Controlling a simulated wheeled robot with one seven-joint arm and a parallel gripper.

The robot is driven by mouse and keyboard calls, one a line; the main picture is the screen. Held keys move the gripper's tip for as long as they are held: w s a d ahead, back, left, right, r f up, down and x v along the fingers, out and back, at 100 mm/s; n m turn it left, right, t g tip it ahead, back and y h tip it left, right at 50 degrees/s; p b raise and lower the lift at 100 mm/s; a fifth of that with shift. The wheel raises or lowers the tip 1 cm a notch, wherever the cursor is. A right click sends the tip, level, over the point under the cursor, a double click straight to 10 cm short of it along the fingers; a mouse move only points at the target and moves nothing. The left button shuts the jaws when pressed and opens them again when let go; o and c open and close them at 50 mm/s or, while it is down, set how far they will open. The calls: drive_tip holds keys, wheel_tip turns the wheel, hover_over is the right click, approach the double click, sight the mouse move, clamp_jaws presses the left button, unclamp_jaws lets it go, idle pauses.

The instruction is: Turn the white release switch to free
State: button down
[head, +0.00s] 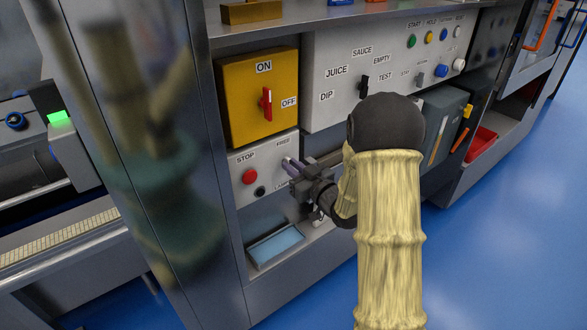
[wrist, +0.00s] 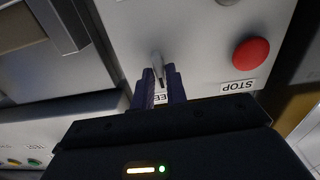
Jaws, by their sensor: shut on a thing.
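The white release switch (head: 285,162) is a small pale lever on the grey lower panel, to the right of the red STOP button (head: 249,176). It also shows in the wrist view (wrist: 157,62), between the dark fingertips. My gripper (head: 293,169) reaches the panel from the right and is shut on the lever. In the wrist view my gripper (wrist: 159,82) has one finger on each side of it.
The red STOP button (wrist: 251,53) is close to the fingers, and a black button (head: 260,191) sits below it in the head view. A yellow box (head: 240,92) with a red ON/OFF handle is above. A dark selector (head: 364,86) and several buttons are on the upper panel.

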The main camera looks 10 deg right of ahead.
drive_tip(key=shift+f, duration=0.1)
drive_tip(key=shift+s+a+f+n+b, duration=0.1)
drive_tip(key=shift+n+b, duration=2.8)
drive_tip(key=shift+b, duration=0.2)
drive_tip(key=shift+a+n+b, duration=0.1)
drive_tip(key=shift+n+b, duration=2.8)
drive_tip(key=shift+b, duration=0.15)
drive_tip(key=c, duration=1.5)
unclamp_jaws()
drive_tip(key=shift+o, duration=0.2)
